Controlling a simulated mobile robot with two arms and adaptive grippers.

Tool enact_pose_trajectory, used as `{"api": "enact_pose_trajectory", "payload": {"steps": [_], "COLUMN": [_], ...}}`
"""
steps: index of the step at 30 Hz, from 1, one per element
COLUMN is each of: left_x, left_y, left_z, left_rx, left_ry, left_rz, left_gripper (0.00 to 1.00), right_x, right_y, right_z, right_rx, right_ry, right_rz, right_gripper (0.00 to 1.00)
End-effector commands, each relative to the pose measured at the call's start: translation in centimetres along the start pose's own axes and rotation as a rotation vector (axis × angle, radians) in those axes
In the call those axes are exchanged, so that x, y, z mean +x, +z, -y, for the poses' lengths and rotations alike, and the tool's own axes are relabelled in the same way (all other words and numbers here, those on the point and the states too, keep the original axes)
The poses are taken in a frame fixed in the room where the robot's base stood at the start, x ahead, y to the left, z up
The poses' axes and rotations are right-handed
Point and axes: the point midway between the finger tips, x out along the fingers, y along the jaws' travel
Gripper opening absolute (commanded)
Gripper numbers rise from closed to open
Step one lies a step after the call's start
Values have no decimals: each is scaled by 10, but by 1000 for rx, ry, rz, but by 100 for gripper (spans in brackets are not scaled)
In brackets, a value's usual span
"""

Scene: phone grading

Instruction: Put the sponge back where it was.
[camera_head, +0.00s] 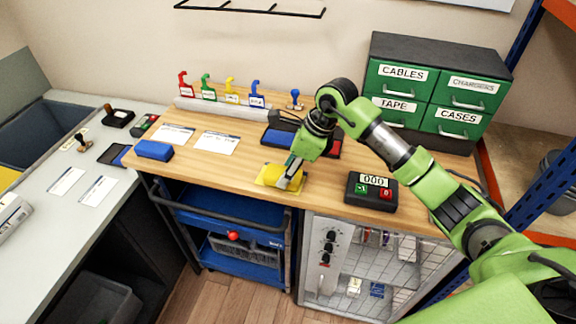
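A yellow sponge-like block (268,175) lies on the wooden bench top near its front edge, at the middle of the picture. My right gripper (291,181) points down at the right end of this block, with its fingertips at or against it. The fingers hide part of the block, and I cannot tell whether they are closed on it. My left gripper is not in view.
A blue block (154,150) and white labels (216,142) lie to the left. A black counter box (371,191) stands close on the right. Ink pads (279,138) and coloured stamp holders (208,88) stand behind. Green drawers (460,88) fill the back right.

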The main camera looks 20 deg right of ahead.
Motion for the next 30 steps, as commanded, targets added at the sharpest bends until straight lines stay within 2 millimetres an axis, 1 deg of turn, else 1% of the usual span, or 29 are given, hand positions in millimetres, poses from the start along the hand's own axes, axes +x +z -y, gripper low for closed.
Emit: {"api": "enact_pose_trajectory", "payload": {"steps": [7, 11, 12, 13, 22, 25, 28, 30], "left_x": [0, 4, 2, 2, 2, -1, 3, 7], "left_y": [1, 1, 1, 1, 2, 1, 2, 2], "left_z": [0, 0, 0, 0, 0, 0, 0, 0], "left_rx": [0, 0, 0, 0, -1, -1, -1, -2], "left_ry": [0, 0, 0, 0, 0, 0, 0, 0], "left_rz": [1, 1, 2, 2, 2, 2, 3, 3], "left_gripper": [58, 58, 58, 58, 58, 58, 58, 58], "right_x": [2, 5, 3, 3, 3, 0, -8, -21], "right_y": [0, -2, -1, -1, -1, 0, 0, 0], "right_z": [0, 0, 0, 0, 0, 0, 2, 2], "right_rx": [-1, -1, -1, -1, -1, -1, -2, -3], "right_ry": [-1, -1, -1, -1, -1, -1, -5, -6], "right_rz": [1, 1, 2, 2, 1, 2, 3, 3], "right_gripper": [19, 19, 49, 56, 56, 56, 56, 56]}}
